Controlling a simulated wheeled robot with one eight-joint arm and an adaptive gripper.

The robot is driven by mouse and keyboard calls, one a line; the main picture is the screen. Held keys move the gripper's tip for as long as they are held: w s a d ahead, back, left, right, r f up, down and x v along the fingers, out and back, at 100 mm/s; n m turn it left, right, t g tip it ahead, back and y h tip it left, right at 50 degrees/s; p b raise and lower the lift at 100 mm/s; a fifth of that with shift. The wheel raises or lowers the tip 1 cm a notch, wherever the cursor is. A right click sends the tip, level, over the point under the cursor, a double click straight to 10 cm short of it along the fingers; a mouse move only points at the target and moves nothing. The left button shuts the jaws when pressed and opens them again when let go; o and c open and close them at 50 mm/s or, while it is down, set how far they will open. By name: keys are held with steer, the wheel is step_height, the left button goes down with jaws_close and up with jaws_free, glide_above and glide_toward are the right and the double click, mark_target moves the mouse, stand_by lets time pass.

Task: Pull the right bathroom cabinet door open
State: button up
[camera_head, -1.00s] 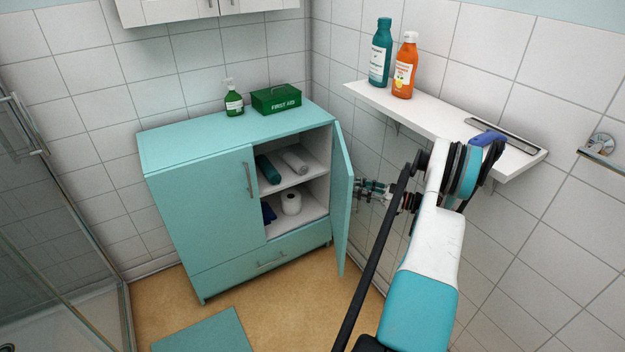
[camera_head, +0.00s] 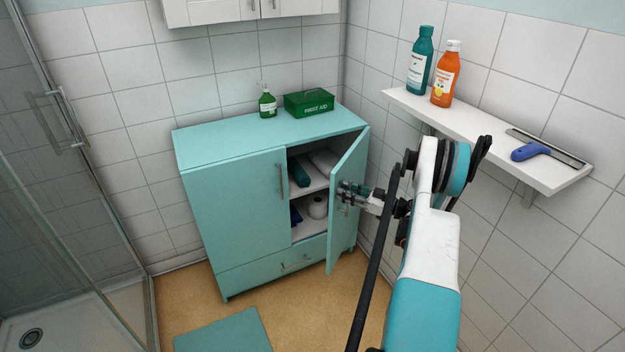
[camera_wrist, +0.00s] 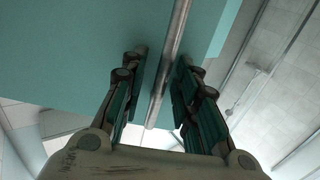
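The right cabinet door (camera_head: 345,240) stands partly open on the teal bathroom cabinet (camera_head: 232,210), its outer face towards me. My gripper (camera_head: 345,193) is at this outer face, near the free edge. In the wrist view, the door (camera_wrist: 90,50) fills the upper left and its metal bar handle (camera_wrist: 172,60) runs between the two fingers of my gripper (camera_wrist: 160,72). The fingers are apart, with a gap on the handle's left; the right finger is very close to it. Whether it touches is unclear.
A white shelf (camera_head: 485,135) with bottles and a blue-handled squeegee (camera_head: 540,151) is beside my arm on the right wall. The left cabinet door (camera_head: 240,215) is shut. A glass shower screen (camera_head: 75,150) stands left. Floor before the cabinet is clear except a teal mat (camera_head: 225,332).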

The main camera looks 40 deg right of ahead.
steer(key=w+a+m+h, duration=0.2)
steer(key=w+a+h, duration=0.1)
steer(key=w, duration=1.1)
steer(key=shift+m+t+h, duration=0.3)
steer(key=shift+t+h, duration=0.1)
steer(key=shift+h, duration=0.1)
